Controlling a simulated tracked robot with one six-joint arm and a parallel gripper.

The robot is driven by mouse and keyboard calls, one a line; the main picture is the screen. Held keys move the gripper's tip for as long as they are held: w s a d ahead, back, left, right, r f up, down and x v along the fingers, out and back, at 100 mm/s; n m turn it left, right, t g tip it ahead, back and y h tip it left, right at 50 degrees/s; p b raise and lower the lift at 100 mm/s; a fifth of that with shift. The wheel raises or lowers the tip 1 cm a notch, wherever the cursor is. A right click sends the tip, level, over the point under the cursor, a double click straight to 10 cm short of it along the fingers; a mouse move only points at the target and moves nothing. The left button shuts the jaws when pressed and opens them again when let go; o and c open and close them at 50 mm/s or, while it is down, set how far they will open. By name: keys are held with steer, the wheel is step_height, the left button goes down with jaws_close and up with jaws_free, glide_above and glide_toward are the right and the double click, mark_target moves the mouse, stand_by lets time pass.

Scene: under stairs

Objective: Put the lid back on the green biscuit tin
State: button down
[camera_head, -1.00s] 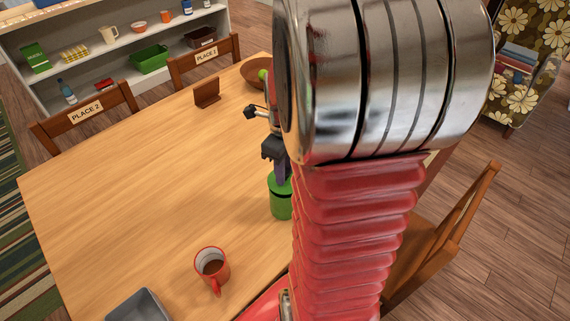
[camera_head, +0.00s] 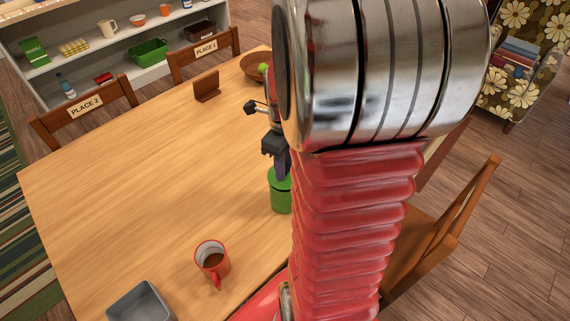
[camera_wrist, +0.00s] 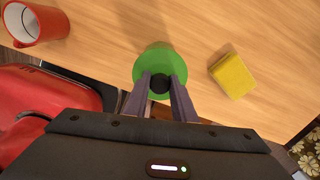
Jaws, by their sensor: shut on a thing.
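The green biscuit tin (camera_head: 281,198) stands upright near the table's right edge, partly hidden by my arm. Its round green lid (camera_wrist: 160,60) shows in the wrist view, with a black knob (camera_wrist: 160,84) in its middle. My gripper (camera_wrist: 161,80) is shut on this knob, one purple-grey finger on each side. In the head view my gripper (camera_head: 282,172) points down right over the tin, and the lid is at the tin's top. I cannot tell whether the lid sits flush, as the rim is small and partly hidden.
A red mug (camera_head: 212,262) and a grey tray (camera_head: 142,303) stand nearer on the table. A yellow sponge (camera_wrist: 232,75) lies beside the tin. A wooden bowl (camera_head: 254,66) and a brown stand (camera_head: 207,87) are at the far end. The table's middle is clear.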

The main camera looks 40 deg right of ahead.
steer(key=shift+f, duration=0.75)
stand_by(0.7)
steer(key=c, duration=1.4)
jaws_free()
steer(key=shift+o, duration=0.5)
steer(key=o, duration=0.4)
steer(key=shift+r, duration=3)
